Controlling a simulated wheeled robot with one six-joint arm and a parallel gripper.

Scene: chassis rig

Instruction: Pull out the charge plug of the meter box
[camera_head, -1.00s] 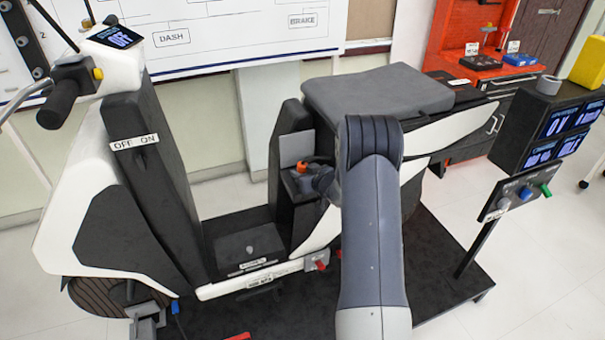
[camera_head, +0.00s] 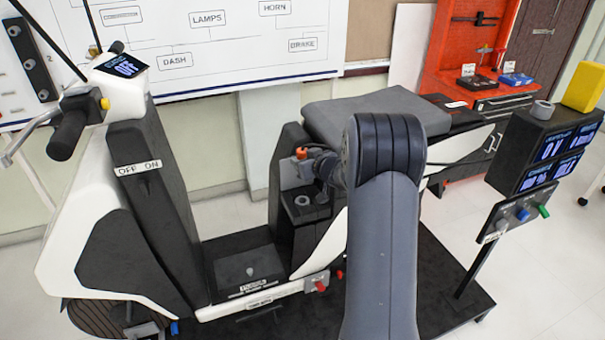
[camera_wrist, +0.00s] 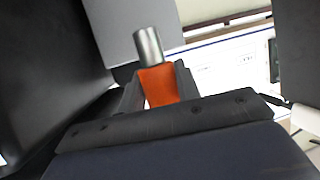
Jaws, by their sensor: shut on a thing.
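My gripper (camera_head: 312,163) is shut on an orange plug (camera_head: 301,153), beside the front of the scooter's seat. In the wrist view the orange plug body (camera_wrist: 158,88) sits between the two fingers, and its bare metal end (camera_wrist: 148,46) points away from the gripper, with its tip in view. A round grey socket (camera_head: 302,200) shows on top of the black housing below the plug. The plug is above this socket and apart from it. The meter box (camera_head: 519,140) with lit displays stands at the right. My arm hides part of the scooter's side.
The grey seat (camera_head: 375,112) is close to the right of my gripper. The scooter's front column (camera_head: 155,200) stands to the left, with the footboard (camera_head: 245,265) between. A small switch panel (camera_head: 515,213) stands below the meter box.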

